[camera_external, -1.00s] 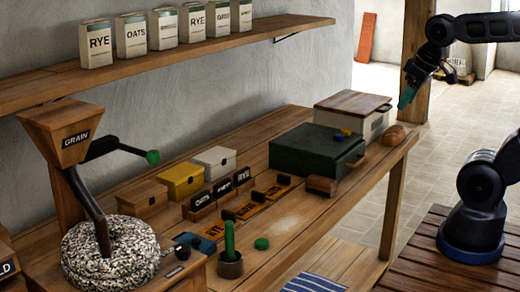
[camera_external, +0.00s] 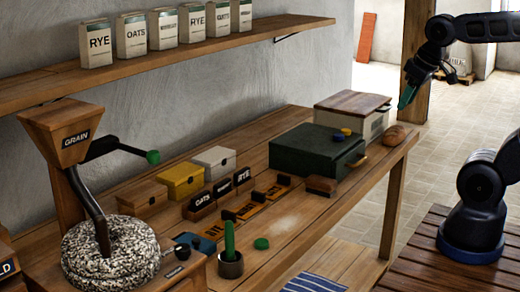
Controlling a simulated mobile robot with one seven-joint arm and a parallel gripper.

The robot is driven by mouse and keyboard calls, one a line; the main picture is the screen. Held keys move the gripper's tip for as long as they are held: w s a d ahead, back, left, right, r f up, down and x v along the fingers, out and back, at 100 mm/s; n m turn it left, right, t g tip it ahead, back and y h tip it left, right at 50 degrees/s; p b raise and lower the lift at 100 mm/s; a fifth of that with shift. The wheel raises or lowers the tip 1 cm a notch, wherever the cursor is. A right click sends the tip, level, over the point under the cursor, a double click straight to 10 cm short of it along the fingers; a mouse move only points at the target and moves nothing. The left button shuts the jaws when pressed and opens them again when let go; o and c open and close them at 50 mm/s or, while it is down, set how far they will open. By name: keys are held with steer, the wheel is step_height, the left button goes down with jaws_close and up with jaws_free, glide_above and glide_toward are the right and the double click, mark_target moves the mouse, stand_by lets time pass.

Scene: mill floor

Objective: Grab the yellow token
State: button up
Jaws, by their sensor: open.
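The yellow token (camera_external: 346,131) lies on top of the dark green box (camera_external: 300,150), near its right edge. A blue token (camera_external: 338,137) lies just in front and to the left of it; I cannot tell whether they touch. My gripper (camera_external: 407,97) hangs in the air to the right of the box and higher than its lid, with teal fingers pointing down. It is open and holds nothing, apart from both tokens.
A cream bin with a brown lid (camera_external: 352,101) stands behind the green box. A bread loaf (camera_external: 394,135) sits at the bench's right end, below my gripper. A brown block (camera_external: 321,185) and labelled holders (camera_external: 243,180) stand in front and left.

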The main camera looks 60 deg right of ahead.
steer(key=shift+w, duration=0.15)
steer(key=m+g+h, duration=0.1)
steer(key=m+h, duration=0.2)
steer(key=m, duration=0.6)
glide_toward(346, 130)
steer(key=shift+x, duration=4.05)
steer(key=shift+c, duration=0.4)
steer(key=c, duration=1)
